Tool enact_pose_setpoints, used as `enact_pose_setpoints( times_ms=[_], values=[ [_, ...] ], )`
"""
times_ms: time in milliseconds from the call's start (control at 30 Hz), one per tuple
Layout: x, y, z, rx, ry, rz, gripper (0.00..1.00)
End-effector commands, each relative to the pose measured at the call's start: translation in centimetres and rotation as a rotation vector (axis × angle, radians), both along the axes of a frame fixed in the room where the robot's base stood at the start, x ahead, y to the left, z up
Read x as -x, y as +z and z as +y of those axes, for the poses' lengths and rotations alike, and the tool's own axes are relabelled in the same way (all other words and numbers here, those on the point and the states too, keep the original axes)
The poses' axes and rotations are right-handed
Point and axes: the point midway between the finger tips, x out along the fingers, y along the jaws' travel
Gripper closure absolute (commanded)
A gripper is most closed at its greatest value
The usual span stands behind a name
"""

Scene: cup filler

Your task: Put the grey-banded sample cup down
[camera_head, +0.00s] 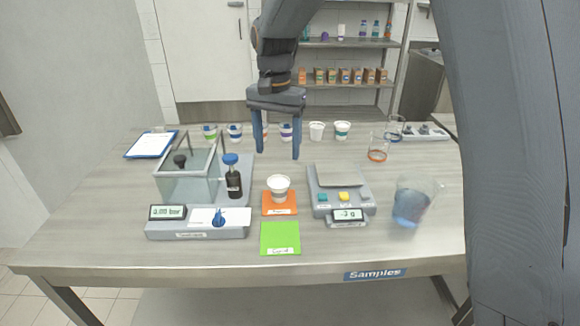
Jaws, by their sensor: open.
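The grey-banded sample cup (279,188) stands upright on the orange mat (280,211) near the middle of the table. My gripper (277,155) hangs pointing down with two blue-grey fingers apart and nothing between them. In the picture its fingertips are above the cup, and they do not touch it. A green mat (280,238) lies empty just in front of the orange one.
A balance with a glass box (187,184) stands left, with a dark blue-capped bottle (232,176). A flat scale (340,178) and a beaker of blue liquid (411,206) stand right. Several banded cups, including one purple-banded (286,132), line the back.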

Motion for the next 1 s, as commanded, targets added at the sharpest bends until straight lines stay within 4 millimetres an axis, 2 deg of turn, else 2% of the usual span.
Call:
enact_pose_setpoints(
  times_ms=[167, 267, 367, 500, 600, 700, 800, 900, 1000],
  values=[
    [0.3, 0.0, -0.5, 0.000, 0.006, 0.000, 0.32],
    [1.7, -0.7, -2.5, -0.002, 0.037, -0.004, 0.32],
    [4.7, -2.2, -5.9, -0.003, 0.102, -0.014, 0.32],
    [10.8, -4.8, -11.2, -0.002, 0.222, -0.034, 0.32],
    [15.2, -6.5, -13.9, 0.002, 0.301, -0.048, 0.32],
    [18.9, -7.8, -15.7, 0.007, 0.366, -0.059, 0.32],
    [21.4, -8.7, -16.7, 0.011, 0.408, -0.065, 0.32],
    [22.6, -9.1, -17.1, 0.013, 0.430, -0.069, 0.32],
    [22.8, -9.2, -17.2, 0.014, 0.437, -0.069, 0.32]
  ],
)
